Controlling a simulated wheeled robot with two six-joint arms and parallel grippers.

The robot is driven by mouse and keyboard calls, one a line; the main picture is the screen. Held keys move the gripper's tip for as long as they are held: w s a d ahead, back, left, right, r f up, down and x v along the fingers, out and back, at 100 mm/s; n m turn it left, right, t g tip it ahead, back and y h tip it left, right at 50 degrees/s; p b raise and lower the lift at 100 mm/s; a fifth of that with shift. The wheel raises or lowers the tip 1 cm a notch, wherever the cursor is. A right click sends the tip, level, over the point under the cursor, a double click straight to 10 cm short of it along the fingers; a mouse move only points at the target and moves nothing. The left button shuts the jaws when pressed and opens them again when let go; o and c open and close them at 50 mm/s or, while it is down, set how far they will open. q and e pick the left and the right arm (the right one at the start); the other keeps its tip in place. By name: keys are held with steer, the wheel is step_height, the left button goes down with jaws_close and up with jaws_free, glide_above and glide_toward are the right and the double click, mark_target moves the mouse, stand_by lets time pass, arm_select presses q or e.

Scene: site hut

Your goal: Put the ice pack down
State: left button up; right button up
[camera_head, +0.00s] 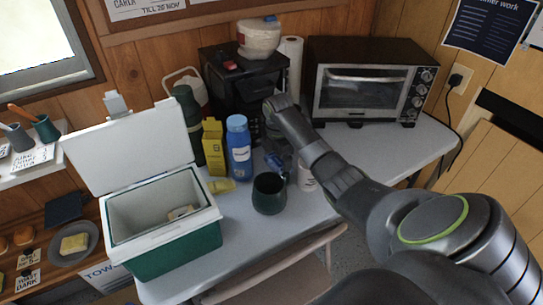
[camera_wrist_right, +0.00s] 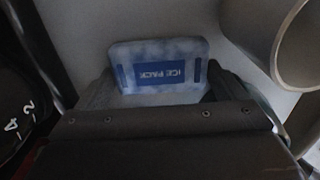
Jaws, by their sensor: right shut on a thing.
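The ice pack (camera_wrist_right: 158,66) is a pale, bluish-white block with a blue label reading "ICE PACK". My right gripper (camera_wrist_right: 157,88) is shut on it, with one dark finger at each side in the right wrist view. In the head view my right arm reaches over the table, and the right gripper (camera_head: 277,152) is low between the blue bottle and a white container, partly hidden by the arm. Whether the ice pack touches the table is hard to tell. My left gripper is not in view.
An open green cooler (camera_head: 170,258) stands at the left with its white lid up. A dark green mug (camera_head: 268,194), a blue bottle (camera_head: 239,148), a yellow carton (camera_head: 214,148) and a toaster oven (camera_head: 365,90) stand on the white table (camera_head: 235,240). Its front strip is clear.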

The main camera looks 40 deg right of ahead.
mark_target(271, 155)
steer(key=w, duration=0.3)
steer(key=shift+w+d, duration=0.1)
steer(key=shift+w, duration=0.15)
steer(key=shift+s+d+f, duration=0.1)
steer(key=shift+f, duration=0.5)
steer(key=shift+f, duration=0.15)
steer(key=o, duration=0.8)
steer(key=shift+c, duration=0.2)
